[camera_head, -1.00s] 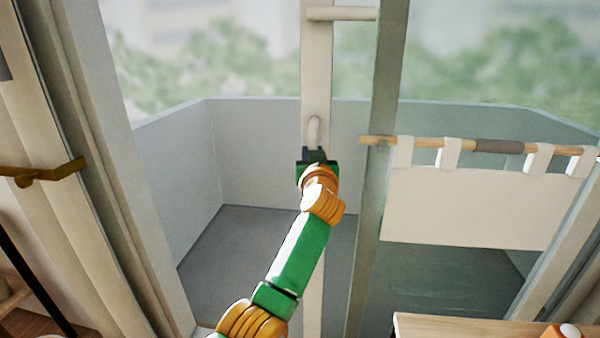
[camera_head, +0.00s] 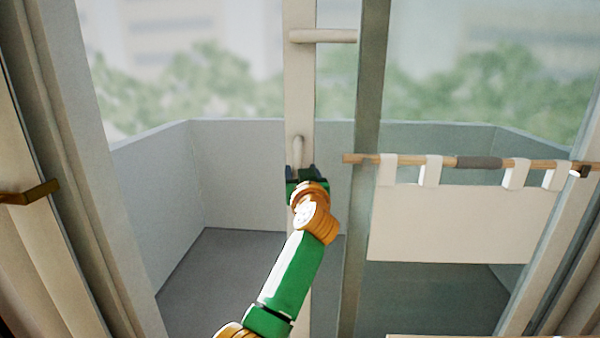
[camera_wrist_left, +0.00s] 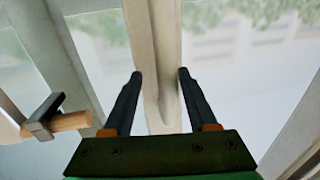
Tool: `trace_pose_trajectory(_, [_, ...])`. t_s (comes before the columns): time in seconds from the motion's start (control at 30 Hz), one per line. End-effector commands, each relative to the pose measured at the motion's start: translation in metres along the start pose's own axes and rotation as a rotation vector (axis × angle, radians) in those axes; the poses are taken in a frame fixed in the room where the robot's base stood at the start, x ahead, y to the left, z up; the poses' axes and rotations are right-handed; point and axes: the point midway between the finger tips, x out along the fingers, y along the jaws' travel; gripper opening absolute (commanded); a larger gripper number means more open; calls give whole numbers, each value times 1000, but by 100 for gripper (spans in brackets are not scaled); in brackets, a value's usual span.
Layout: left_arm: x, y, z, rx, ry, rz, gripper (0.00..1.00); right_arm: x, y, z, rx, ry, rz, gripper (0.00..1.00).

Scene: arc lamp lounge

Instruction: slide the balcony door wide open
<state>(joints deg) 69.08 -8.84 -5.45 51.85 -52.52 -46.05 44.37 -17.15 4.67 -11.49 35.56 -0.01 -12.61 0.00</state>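The balcony door's pale upright stile (camera_head: 299,85) stands near the middle of the head view, with a grey-green upright (camera_head: 368,90) to its right. A short pale rounded handle (camera_head: 298,150) is on the stile. My left gripper (camera_head: 300,172) is at the handle's lower end. In the left wrist view the left gripper (camera_wrist_left: 160,74) has its fingers apart, one on each side of the pale stile (camera_wrist_left: 152,40). I see no clear contact, and the fingers partly hide the handle area in the head view. My right gripper is not in view.
A wooden rod (camera_head: 430,160) with a hanging white cloth (camera_head: 450,225) spans the right side. A pale horizontal bar (camera_head: 325,36) sticks out from the upper stile. A brass bracket (camera_head: 30,193) is at far left. Grey balcony floor (camera_head: 235,262) lies beyond, clear.

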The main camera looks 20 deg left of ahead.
Motion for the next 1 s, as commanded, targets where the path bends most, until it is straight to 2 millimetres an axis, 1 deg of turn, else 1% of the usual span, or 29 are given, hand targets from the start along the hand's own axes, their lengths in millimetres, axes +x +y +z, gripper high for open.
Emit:
trace_pose_trajectory(0.13, [-2, 0, 2, 0, -2, -1, 58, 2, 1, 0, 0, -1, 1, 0])
trace_pose_trajectory(0.23, [-10, 1, 3, -2, 0, 1, 58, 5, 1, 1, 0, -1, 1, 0])
trace_pose_trajectory(0.37, [-25, 1, 4, -3, -1, 2, 58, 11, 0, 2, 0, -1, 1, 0])
trace_pose_trajectory(0.6, [-59, 3, 3, -1, 1, 3, 58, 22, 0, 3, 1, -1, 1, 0])
trace_pose_trajectory(0.7, [-67, 2, 2, 0, 0, 2, 58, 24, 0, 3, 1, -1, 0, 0])
trace_pose_trajectory(1.0, [-70, 2, 1, 2, -1, 1, 58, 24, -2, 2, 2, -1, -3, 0])
